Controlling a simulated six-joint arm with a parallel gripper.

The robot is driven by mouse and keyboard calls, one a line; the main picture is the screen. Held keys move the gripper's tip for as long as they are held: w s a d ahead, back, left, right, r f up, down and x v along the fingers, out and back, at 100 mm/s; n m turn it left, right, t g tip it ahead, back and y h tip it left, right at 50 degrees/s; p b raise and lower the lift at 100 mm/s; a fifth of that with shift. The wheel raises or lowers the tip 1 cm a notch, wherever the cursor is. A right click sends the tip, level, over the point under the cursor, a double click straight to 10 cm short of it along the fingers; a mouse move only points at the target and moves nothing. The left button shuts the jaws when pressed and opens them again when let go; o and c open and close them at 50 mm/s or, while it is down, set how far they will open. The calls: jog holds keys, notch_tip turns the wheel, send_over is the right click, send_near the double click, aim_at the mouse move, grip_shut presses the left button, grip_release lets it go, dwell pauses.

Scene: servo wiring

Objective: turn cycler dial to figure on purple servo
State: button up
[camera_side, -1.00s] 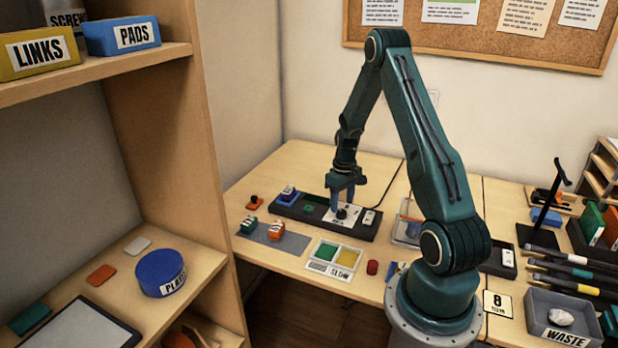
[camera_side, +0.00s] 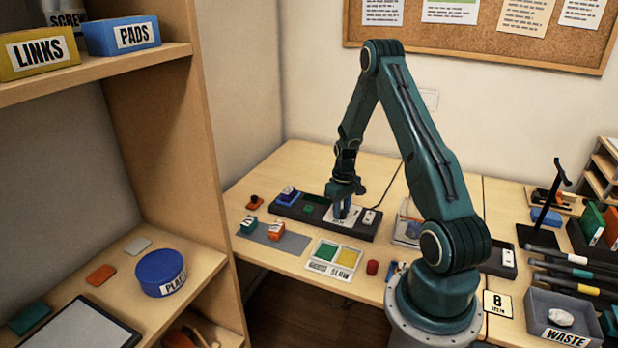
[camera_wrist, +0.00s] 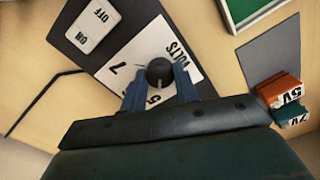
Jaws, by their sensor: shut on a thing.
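My gripper (camera_wrist: 158,80) is shut on the knob, one blue finger on each side. In the side view my gripper (camera_side: 345,211) points down over the same plate and mostly hides the knob.
An ON/OFF switch (camera_wrist: 94,27) is beside the dial plate. An orange servo (camera_wrist: 279,88) marked 5V and a teal servo (camera_wrist: 291,118) marked 7V are on a grey mat (camera_wrist: 268,57). A two-part tray (camera_side: 334,258) with green and yellow compartments is in front.

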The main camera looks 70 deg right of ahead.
jog(key=shift+m, duration=0.5)
jog(key=m, duration=0.4)
jog(key=shift+m, duration=2.4)
jog(key=o, duration=1)
jog(key=shift+r, duration=0.2)
notch_tip(320, 180, up, 13)
jog(key=shift+r, duration=0.2)
